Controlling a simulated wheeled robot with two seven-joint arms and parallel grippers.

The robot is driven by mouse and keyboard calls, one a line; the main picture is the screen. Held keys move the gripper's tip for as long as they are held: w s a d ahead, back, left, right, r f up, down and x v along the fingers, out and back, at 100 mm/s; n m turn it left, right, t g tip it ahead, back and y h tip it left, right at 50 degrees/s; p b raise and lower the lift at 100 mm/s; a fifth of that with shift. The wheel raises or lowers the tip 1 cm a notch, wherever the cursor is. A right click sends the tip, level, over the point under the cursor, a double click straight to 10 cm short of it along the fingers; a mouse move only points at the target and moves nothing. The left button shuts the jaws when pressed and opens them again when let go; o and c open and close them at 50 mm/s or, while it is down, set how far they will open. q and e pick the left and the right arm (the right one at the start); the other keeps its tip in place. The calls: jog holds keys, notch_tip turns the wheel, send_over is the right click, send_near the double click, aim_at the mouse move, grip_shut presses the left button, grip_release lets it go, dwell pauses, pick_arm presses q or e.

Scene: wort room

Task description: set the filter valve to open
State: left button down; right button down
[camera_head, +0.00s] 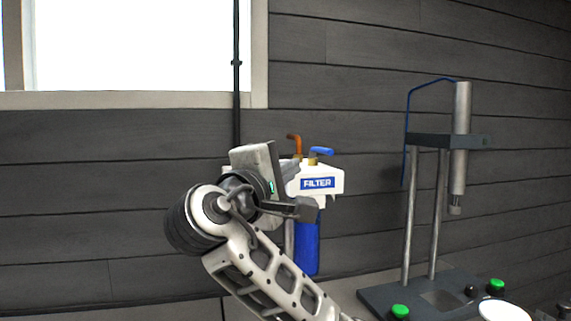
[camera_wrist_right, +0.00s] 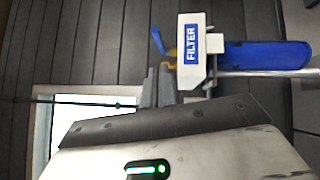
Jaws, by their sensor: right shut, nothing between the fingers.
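A white filter head (camera_head: 339,178) with a blue FILTER label is mounted by the plank wall, with a blue cylinder (camera_head: 306,243) below it. A blue lever (camera_head: 322,151) and an orange-brown bent piece (camera_head: 295,143) rise from its top on brass fittings. In the right wrist view the filter head (camera_wrist_right: 191,76) appears turned sideways, with the blue lever (camera_wrist_right: 158,41) at its left. My right gripper (camera_head: 289,169) is shut and empty, at the left side of the filter head. Its fingers also show in the right wrist view (camera_wrist_right: 156,86). Contact with the valve cannot be told. My left gripper is out of view.
A dark stand (camera_head: 412,215) with metal posts and a blue hose stands to the right, with green knobs (camera_head: 400,311) on its base. A white round thing (camera_head: 500,311) is at the lower right. A bright window (camera_head: 140,45) and a thin black pipe (camera_head: 237,90) are on the left.

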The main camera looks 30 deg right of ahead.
aim_at(320, 152)
jog(key=x, duration=0.7)
jog(key=shift+s+d, duration=0.2)
jog(key=shift+w+d+r, duration=0.1)
jog(key=shift+w+d, duration=0.2)
jog(key=shift+d, duration=0.2)
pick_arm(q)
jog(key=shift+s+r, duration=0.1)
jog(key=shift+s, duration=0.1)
pick_arm(e)
jog(key=shift+w, duration=0.1)
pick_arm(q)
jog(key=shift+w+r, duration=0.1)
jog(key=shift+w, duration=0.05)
